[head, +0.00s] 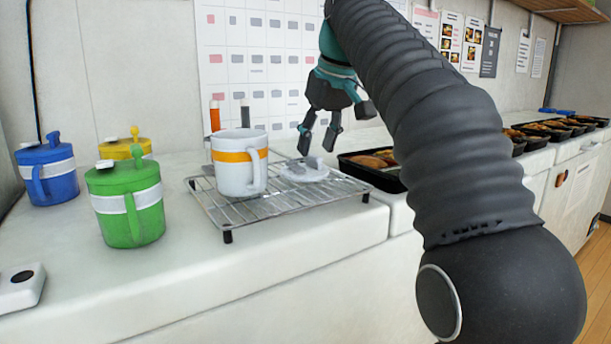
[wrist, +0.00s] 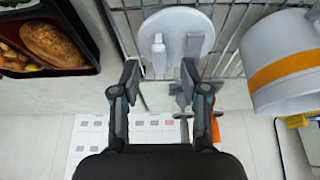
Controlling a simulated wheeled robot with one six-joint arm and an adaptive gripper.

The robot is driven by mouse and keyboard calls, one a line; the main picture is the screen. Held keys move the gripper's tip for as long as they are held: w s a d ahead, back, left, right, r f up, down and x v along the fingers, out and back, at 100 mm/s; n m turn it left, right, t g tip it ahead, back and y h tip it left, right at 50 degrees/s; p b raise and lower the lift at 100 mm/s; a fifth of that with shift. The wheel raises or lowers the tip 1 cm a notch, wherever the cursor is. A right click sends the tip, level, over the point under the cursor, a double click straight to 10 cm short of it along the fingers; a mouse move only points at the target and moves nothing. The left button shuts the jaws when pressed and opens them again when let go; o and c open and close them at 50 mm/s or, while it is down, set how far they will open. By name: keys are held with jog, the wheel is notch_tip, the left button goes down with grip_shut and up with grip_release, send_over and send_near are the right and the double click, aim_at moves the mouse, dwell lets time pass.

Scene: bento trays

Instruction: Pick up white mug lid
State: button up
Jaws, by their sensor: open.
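The white mug lid (head: 304,170) lies flat on the wire rack, just right of the white mug. In the wrist view the round lid (wrist: 178,24) shows at the top, with a small raised handle on it. My gripper (head: 319,143) is open and empty above the lid. In the wrist view its two fingertips (wrist: 161,72) are spread apart at the near side of the lid. The white mug (head: 238,175) with an orange band stands upright and open on the rack; it also shows in the wrist view (wrist: 262,85).
The wire rack (head: 225,212) stands on the white counter. Green (head: 124,205), blue (head: 47,172) and yellow (head: 120,147) lidded mugs stand to the left. A black bento tray (head: 382,181) sits right of the rack. Orange and grey upright items stand behind the white mug.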

aim_at(304, 166)
jog(key=x, duration=0.2)
jog(key=shift+w+f+b, duration=0.15)
jog(key=shift+f+b, duration=0.15)
jog(key=shift+b, duration=0.05)
jog(key=shift+c, duration=0.3)
grip_shut()
jog(key=shift+r, duration=0.15)
